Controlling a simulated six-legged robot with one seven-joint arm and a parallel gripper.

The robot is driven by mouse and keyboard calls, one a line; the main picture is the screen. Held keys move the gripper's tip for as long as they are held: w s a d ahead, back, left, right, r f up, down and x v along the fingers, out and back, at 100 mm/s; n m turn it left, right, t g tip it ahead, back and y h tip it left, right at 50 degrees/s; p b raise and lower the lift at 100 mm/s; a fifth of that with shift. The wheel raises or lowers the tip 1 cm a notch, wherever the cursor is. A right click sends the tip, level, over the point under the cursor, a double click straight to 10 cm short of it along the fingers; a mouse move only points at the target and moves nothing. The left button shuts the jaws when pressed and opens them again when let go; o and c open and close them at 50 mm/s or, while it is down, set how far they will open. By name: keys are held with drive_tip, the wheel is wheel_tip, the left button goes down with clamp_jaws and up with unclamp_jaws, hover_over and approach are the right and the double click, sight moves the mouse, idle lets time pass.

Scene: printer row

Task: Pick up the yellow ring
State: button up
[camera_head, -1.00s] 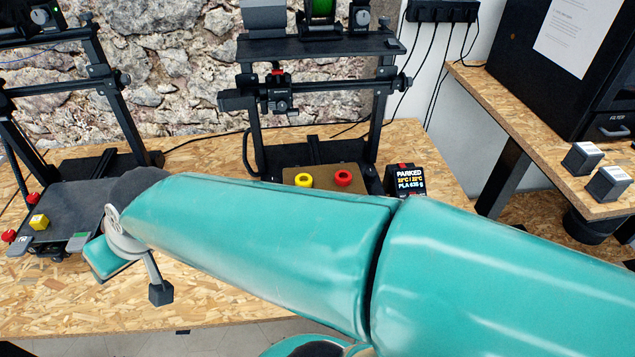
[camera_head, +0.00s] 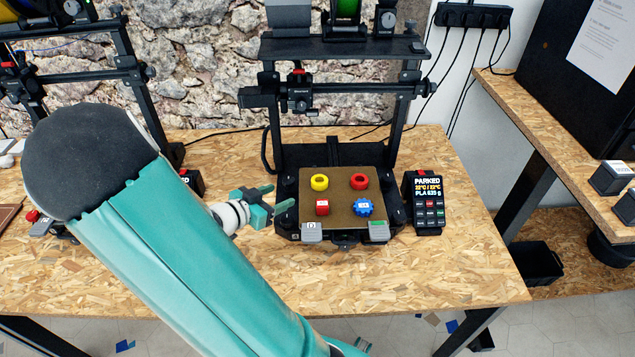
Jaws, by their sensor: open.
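The yellow ring (camera_head: 319,182) lies on the brown print bed (camera_head: 341,212) of the middle printer, at its back left. My gripper (camera_head: 277,196) is open and empty, just left of the bed. Its two green fingers point right, towards the bed, apart from the ring. A red ring (camera_head: 359,181) lies to the right of the yellow ring. A red cube (camera_head: 322,207) lies in front of the yellow ring, and a blue gear-shaped piece (camera_head: 363,207) lies in front of the red ring.
The printer's dark frame (camera_head: 394,122) and its print head (camera_head: 299,98) stand behind and above the bed. A control screen (camera_head: 428,202) stands to the right. Another printer (camera_head: 135,75) is at the left, partly hidden by my arm. The table (camera_head: 450,270) is bare in front.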

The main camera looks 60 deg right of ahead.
sight(323, 179)
drive_tip(key=x, duration=0.9)
drive_tip(key=s+x, duration=0.1)
drive_tip(key=x, duration=0.4)
drive_tip(key=shift+a+r, duration=0.1)
drive_tip(key=shift+r, duration=0.05)
drive_tip(key=c, duration=0.7)
